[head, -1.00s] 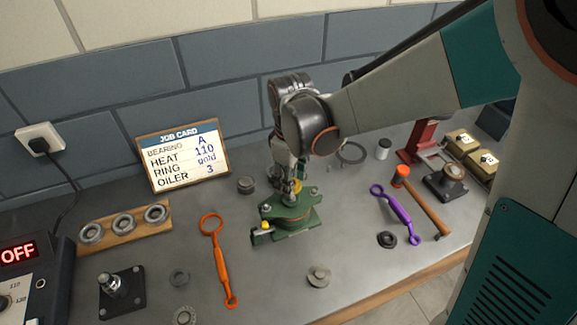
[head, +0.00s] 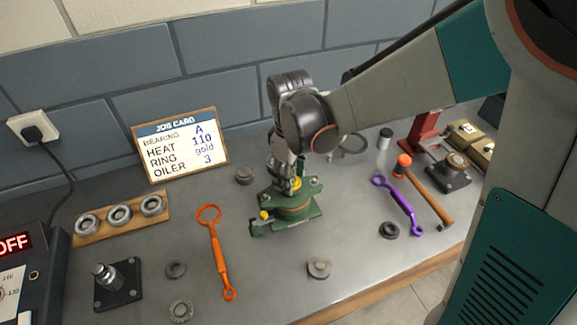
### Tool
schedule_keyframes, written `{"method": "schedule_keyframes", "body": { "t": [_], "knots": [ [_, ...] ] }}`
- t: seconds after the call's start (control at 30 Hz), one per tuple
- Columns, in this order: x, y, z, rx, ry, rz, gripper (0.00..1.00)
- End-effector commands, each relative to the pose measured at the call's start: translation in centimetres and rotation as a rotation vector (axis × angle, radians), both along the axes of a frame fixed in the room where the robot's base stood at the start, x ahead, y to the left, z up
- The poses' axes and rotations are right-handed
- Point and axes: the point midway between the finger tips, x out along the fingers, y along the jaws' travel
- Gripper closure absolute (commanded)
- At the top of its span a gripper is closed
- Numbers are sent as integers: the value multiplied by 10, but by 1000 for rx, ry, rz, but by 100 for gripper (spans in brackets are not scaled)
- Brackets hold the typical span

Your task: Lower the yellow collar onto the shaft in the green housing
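The green housing (head: 295,212) stands on the bench below my arm, with a small yellow part (head: 265,215) on its near left corner. My gripper (head: 290,187) points down over the middle of the housing. A yellow ring-like piece, which looks like the collar (head: 297,183), shows between or just beside the fingertips, at the top of the housing. The shaft is hidden by the gripper and the collar. I cannot tell whether the fingers are closed on the collar or whether it rests on the shaft.
An orange spanner (head: 217,255) lies left of the housing. A purple spanner (head: 398,205) and an orange-headed hammer (head: 425,190) lie to the right. A job card (head: 181,150) stands behind. Several bearings sit on a wooden rack (head: 120,222). A black-based shaft stand (head: 118,284) is front left.

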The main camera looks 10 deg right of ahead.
Motion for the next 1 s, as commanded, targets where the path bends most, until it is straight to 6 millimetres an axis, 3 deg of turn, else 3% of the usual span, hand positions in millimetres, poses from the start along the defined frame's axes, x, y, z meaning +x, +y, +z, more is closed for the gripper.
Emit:
{"method": "schedule_keyframes", "body": {
  "t": [0.97,1.0],
  "knots": [
    [0,0,-3,0,0,0,78],
    [0,0,-3,0,0,0,81]
  ]
}}
